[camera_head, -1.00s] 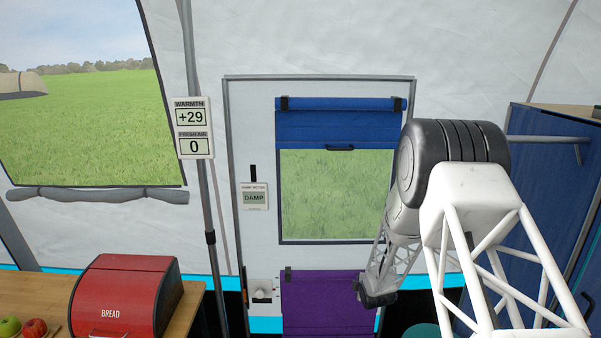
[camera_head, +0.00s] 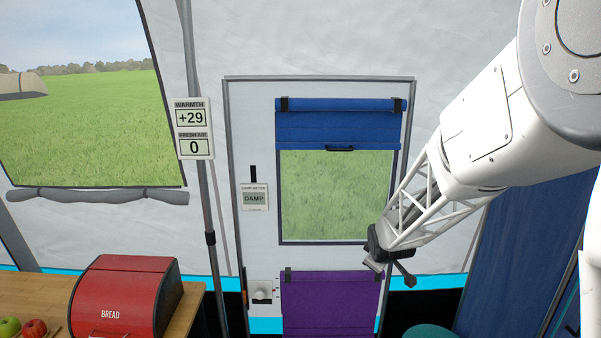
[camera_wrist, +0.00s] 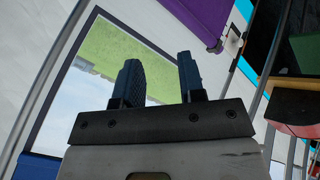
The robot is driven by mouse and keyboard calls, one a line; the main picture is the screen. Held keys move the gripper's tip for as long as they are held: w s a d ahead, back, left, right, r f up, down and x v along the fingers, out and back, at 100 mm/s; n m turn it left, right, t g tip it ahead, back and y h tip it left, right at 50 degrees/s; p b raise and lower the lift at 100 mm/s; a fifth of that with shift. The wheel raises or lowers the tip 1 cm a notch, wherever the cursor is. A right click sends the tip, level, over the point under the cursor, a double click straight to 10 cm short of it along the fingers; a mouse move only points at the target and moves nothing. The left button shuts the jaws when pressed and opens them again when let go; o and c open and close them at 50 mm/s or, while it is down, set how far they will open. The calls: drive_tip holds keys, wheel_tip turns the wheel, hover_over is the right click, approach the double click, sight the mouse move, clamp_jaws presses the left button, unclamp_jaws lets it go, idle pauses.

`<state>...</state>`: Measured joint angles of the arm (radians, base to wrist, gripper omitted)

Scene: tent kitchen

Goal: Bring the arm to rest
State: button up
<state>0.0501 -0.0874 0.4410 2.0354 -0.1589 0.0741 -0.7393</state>
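My gripper (camera_head: 388,268) is at the end of my white lattice arm, which reaches in from the right in the head view. It is in front of the lower right corner of the door window. In the wrist view my gripper (camera_wrist: 160,78) shows two dark blue fingers standing apart with a clear gap between them. Nothing is held between them.
The door panel has a blue blind (camera_head: 338,128) above and a purple blind (camera_head: 330,302) below. A damp meter (camera_head: 254,197) reads DAMP. A red bread bin (camera_head: 125,295) and apples (camera_head: 34,328) are on the wooden counter at left. A blue curtain (camera_head: 520,255) hangs at right.

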drive_tip(key=s+a+r+m+g, duration=0.1)
drive_tip(key=s+r+m, duration=0.1)
drive_tip(key=s+r, duration=0.5)
drive_tip(key=s+r+m+g, duration=0.1)
drive_tip(key=s+r+m, duration=0.25)
drive_tip(key=s, duration=0.85)
drive_tip(key=s+a+r+m+g, duration=0.1)
drive_tip(key=s+m, duration=0.1)
drive_tip(key=s, duration=0.9)
drive_tip(key=s+a+r+m+g, duration=0.1)
drive_tip(key=s+r+m+g, duration=0.1)
drive_tip(key=s, duration=0.9)
drive_tip(key=shift+a+r+y, duration=0.15)
drive_tip(key=shift+y, duration=0.15)
